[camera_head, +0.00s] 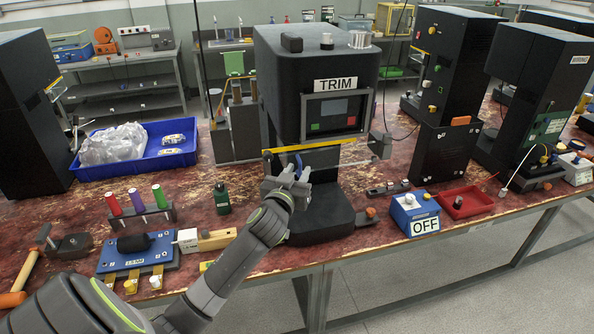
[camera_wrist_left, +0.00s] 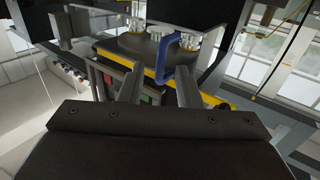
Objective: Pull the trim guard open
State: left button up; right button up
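The trim machine (camera_head: 318,62) is a dark housing with a TRIM label and a small screen. Its trim guard (camera_head: 348,143) has a yellow edge bar and sits in front of the machine, below the screen. A blue handle (camera_wrist_left: 167,58) is on the guard; in the head view it is mostly behind my gripper. My left gripper (camera_head: 291,172) is at the guard's left end. In the left wrist view, its two fingers (camera_wrist_left: 160,76) are apart, with the blue handle at or just beyond the tips, between them. Contact cannot be told. My right gripper is not in view.
A blue tray (camera_head: 92,172) with a clear bag stands left. A rack with coloured handles (camera_head: 140,216) and a green bottle (camera_head: 222,197) are near my left arm. A blue box labelled OFF (camera_head: 413,213) and a red tray (camera_head: 467,202) lie right.

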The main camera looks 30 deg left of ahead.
pick_arm(q)
jog(key=shift+w, duration=0.15)
grip_shut()
dwell(0.4)
